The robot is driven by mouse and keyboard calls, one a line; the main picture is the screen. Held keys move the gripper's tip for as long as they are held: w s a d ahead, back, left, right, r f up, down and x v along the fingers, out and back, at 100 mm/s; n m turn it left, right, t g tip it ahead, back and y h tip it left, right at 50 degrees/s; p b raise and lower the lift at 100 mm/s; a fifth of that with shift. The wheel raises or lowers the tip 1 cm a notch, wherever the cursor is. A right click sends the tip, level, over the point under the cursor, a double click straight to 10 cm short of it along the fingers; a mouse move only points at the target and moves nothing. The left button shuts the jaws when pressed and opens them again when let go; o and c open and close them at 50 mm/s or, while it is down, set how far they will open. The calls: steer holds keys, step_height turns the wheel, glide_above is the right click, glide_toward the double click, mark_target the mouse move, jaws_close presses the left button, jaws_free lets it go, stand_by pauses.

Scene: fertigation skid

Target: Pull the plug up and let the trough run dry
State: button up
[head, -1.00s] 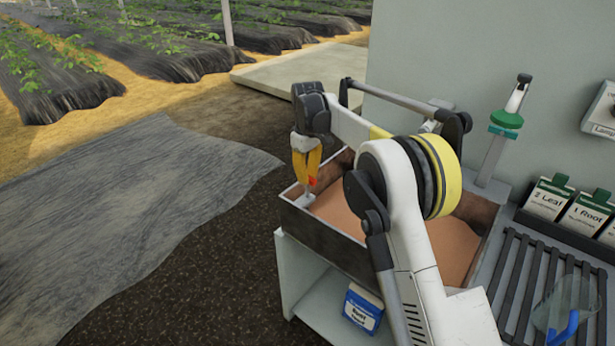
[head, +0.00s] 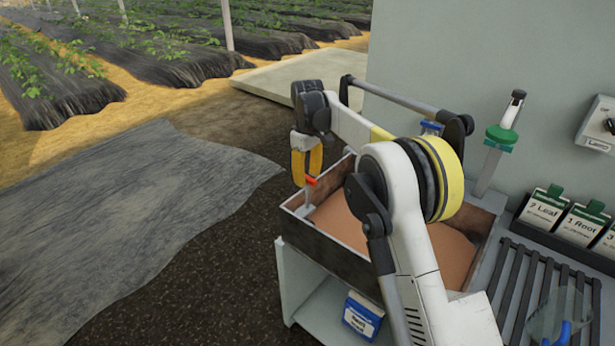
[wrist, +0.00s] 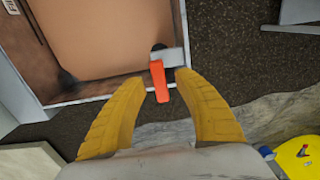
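The trough (head: 322,243) is an open dark-walled box on a pale stand, holding a flat orange-brown fill. The plug (head: 310,181) shows as an orange-red tab over a short grey piece at the trough's near left corner. In the wrist view, the orange tab (wrist: 160,84) lies between the tips of my yellow fingers, with a grey block just behind it. My gripper (wrist: 161,80) is open, with a gap on each side of the tab. In the head view my gripper (head: 308,176) is just above that corner. The plug's lower end is hard to make out.
A grey post with a green collar (head: 501,137) stands at the trough's far right. Labelled boxes (head: 541,209) and a slatted rack (head: 530,280) with a clear jug are at right. A blue-white box (head: 362,314) sits below the trough. Open ground lies left.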

step_height(320, 180, up, 12)
stand_by(0.4)
steer(key=shift+f, duration=0.1)
steer(key=s+d+r+m+t, duration=0.25)
steer(key=s+d+r, duration=0.25)
steer(key=s+d, duration=0.25)
steer(key=s+d+r+m+t, duration=0.1)
steer(key=s+d+r+m, duration=0.2)
steer(key=s+d+r, duration=0.45)
steer(key=s+d+f+m+t, duration=0.2)
steer(key=s+f, duration=0.5)
steer(key=s, duration=0.5)
steer(key=s+d+f+m+t, duration=0.1)
steer(key=s+d+f+m, duration=0.2)
steer(key=s+f, duration=0.5)
steer(key=s+d, duration=0.1)
steer(key=s, duration=0.3)
steer(key=shift+d+t, duration=0.3)
steer(key=shift+t, duration=0.05)
